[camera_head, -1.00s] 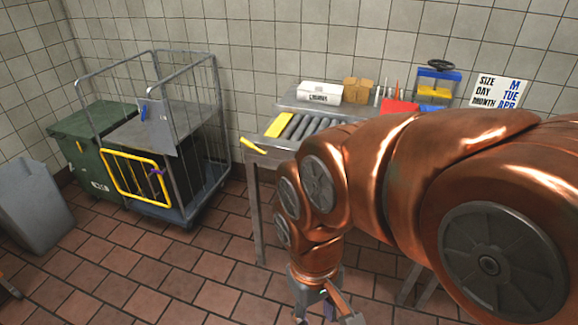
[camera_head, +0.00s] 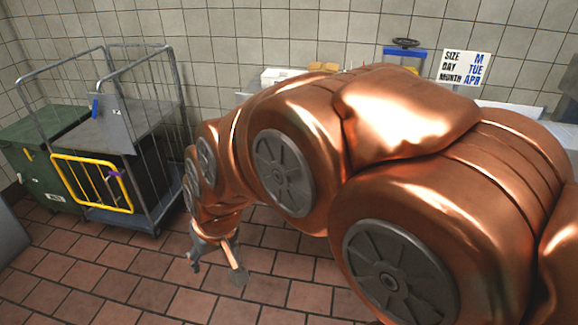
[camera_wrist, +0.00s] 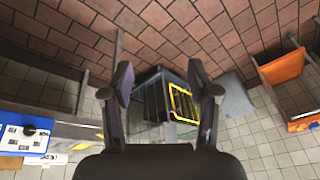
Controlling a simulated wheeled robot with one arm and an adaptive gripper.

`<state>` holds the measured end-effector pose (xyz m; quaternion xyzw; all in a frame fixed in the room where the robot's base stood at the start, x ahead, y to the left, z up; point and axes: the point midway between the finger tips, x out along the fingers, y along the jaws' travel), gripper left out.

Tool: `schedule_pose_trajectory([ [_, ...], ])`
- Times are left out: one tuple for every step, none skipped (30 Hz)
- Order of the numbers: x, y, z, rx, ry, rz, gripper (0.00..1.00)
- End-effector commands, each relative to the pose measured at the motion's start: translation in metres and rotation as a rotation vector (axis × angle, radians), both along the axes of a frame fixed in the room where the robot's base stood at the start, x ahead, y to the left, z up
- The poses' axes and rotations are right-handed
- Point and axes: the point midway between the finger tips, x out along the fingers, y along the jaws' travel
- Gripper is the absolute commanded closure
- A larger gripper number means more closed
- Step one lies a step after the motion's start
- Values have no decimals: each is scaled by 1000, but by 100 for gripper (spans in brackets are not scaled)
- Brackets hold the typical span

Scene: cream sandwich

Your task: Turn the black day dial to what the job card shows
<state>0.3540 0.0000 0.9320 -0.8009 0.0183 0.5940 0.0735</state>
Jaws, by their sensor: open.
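The job card (camera_head: 465,67) hangs on the tiled wall at the upper right of the head view. It reads SIZE M, DAY TUE, MONTH APR. In the wrist view, a blue board with white panels (camera_wrist: 12,138) lies at the left edge, with a small black round knob (camera_wrist: 29,130) on it. I cannot tell whether this knob is the day dial, and its markings are too small to read. My gripper (camera_head: 218,265) is open and empty above the floor. Its two fingers also show spread in the wrist view (camera_wrist: 159,72), well apart from the board.
A wire cage trolley (camera_head: 150,165) with a yellow gate and a green bin (camera_head: 35,150) stand at the left. My arm hides most of the work table. A blue press (camera_head: 404,55) shows behind it. The floor near my gripper is clear.

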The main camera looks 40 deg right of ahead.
Motion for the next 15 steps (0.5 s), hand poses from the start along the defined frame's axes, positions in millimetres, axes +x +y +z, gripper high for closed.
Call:
schedule_pose_trajectory([
  [22,-5,-24,2,-60,-25,40],
  [35,-8,-28,2,-99,-40,40],
  [52,-13,-34,2,-148,-63,40],
  [65,-18,-38,-1,-187,-79,40],
  [77,-22,-42,-2,-222,-96,40],
  [93,-29,-46,-6,-275,-119,40],
  [105,-35,-50,-10,-311,-137,40],
  [116,-41,-52,-14,-351,-157,40],
  [130,-50,-56,-23,-400,-180,40],
  [141,-57,-59,-29,-437,-199,40],
  [150,-64,-62,-37,-471,-218,40],
  [163,-74,-65,-49,-518,-244,40],
  [172,-83,-67,-58,-555,-263,40],
  [180,-91,-69,-69,-591,-282,40],
  [191,-103,-71,-84,-641,-310,40],
])
